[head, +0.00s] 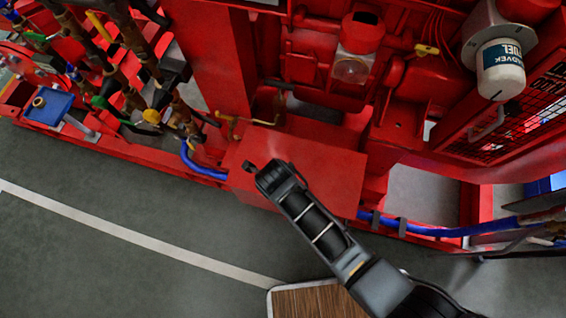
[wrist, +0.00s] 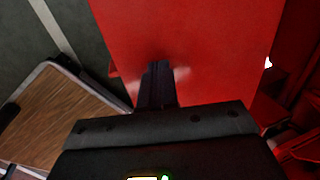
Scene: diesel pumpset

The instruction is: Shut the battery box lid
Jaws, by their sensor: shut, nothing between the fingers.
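The battery box lid (head: 318,158) appears as a flat red panel low on the pumpset's near side, in the middle of the head view. It fills much of the wrist view as a plain red surface (wrist: 190,40). My gripper (head: 249,167) is over the panel's left part in the head view, its fingers together and empty. The closed fingers also show dark against the red in the wrist view (wrist: 157,72). I cannot tell whether they touch it. My arm hides part of the panel's front, and how far the lid stands open is unclear.
A blue cable (head: 203,172) runs left of the box, and a blue hose (head: 440,230) runs right. Yellow-handled piping (head: 232,121) lies just behind the left edge. A wood-topped surface (head: 315,300) is at the bottom. Grey floor (head: 110,220) is clear at left.

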